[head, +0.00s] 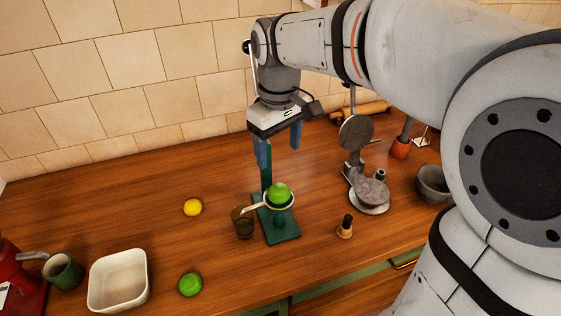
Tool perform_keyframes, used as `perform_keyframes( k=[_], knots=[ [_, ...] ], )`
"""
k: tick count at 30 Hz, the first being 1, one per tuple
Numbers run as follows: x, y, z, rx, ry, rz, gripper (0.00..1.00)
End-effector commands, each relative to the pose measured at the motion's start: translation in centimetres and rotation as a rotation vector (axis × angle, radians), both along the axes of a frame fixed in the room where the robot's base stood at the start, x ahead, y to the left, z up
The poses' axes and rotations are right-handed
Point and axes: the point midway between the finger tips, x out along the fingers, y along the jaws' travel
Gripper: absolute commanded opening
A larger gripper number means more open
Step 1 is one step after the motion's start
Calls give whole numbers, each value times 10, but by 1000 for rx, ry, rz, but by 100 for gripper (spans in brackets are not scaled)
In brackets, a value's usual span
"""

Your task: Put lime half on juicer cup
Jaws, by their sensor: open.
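A green lime half (279,193) sits in the juicer cup (291,204), dome side up. The cup is a pale ring with a spout pointing left, held on a green juicer stand (284,231). My gripper (279,158) points down above the lime half, with its blue fingers apart and nothing between them. A gap shows between the fingertips and the lime. The upper part of the juicer's column is partly hidden behind my gripper. Another green lime piece (190,284) lies at the front of the counter.
A dark glass (243,226) stands left of the juicer, with a yellow lemon (193,207) beyond it. A metal press (368,191), a small wooden-based tool (345,230) and a grey bowl (432,184) are right. A white tub (118,281) is front left.

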Motion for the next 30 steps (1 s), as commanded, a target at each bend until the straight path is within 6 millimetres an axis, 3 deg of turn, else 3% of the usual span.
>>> perform_keyframes(
  k=[6,10,21,25,30],
  knots=[
    [-1,-2,9,0,-2,-7,70],
    [-12,-19,6,9,-27,-74,70],
    [-94,-104,-39,64,-190,-517,70],
    [-114,-118,-54,77,-229,-619,70],
    [-124,-127,-62,85,-251,-673,70]
  ],
)
